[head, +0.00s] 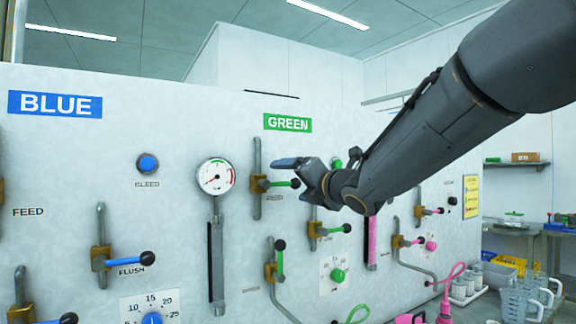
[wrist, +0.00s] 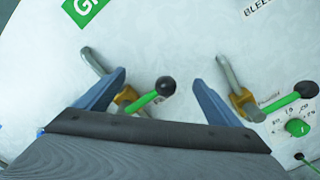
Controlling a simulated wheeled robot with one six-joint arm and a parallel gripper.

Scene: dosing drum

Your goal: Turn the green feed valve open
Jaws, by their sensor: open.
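The green feed valve (head: 261,184) is on the white panel below the GREEN sign (head: 287,123) in the head view. It has a brass body on a vertical grey pipe, and its green lever with a black knob points right, across the pipe. In the wrist view the feed valve's green lever (wrist: 144,103) and black knob (wrist: 166,87) appear between my fingers, nearer the left one. My gripper (wrist: 159,78) is open and empty. In the head view my gripper (head: 290,165) is just above and right of the lever; contact cannot be told.
A second green-lever valve (head: 316,229) sits below right; it shows in the wrist view (wrist: 243,103) beyond my right finger. Another green-lever valve (head: 272,270) is lower, its lever upright. A gauge (head: 216,177) is left. Blue and pink valves flank this section.

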